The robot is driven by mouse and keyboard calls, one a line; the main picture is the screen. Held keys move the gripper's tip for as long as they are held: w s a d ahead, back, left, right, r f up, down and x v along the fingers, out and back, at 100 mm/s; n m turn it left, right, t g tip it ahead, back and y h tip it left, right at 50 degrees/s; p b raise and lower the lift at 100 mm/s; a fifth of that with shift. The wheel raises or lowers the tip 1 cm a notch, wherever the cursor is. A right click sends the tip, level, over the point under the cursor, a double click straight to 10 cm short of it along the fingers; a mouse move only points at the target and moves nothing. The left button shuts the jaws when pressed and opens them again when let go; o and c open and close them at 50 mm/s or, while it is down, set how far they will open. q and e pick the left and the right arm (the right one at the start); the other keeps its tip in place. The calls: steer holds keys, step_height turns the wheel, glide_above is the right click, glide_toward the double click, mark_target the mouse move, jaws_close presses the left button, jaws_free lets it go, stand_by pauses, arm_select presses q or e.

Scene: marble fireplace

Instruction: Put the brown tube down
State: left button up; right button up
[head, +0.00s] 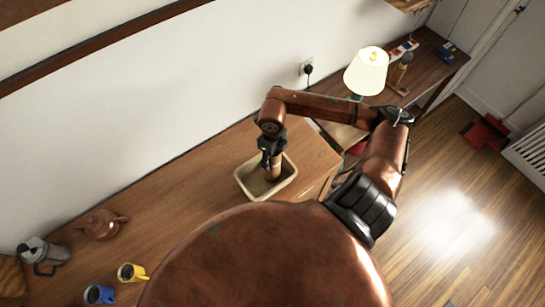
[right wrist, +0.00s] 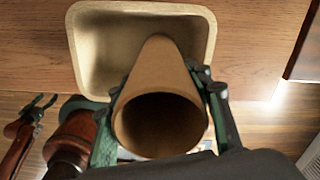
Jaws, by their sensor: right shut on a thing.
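The brown tube (right wrist: 158,82) is a hollow cardboard-like cylinder. It fills the middle of the right wrist view, its open end facing the camera. My right gripper (right wrist: 165,95) is shut on it, with fingers on both sides. In the head view the tube (head: 273,172) points down below my right gripper (head: 271,158), its lower end inside a cream tray (head: 285,184). The tray's wall also shows in the right wrist view (right wrist: 88,60). I cannot tell whether the tube touches the tray floor.
The tray stands on a wooden cabinet top (head: 190,180). A teapot (head: 102,225), a moka pot (head: 42,255), a yellow mug (head: 130,273) and a blue mug (head: 98,294) stand at the left. A lamp (head: 366,72) stands behind my right arm. The top left of the tray is clear.

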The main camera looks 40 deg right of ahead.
steer(key=shift+f, duration=0.15)
steer(key=o, duration=1.6)
steer(key=shift+c, duration=0.2)
step_height(320, 180, up, 12)
steer(key=b, duration=0.2)
steer(key=shift+r, duration=0.25)
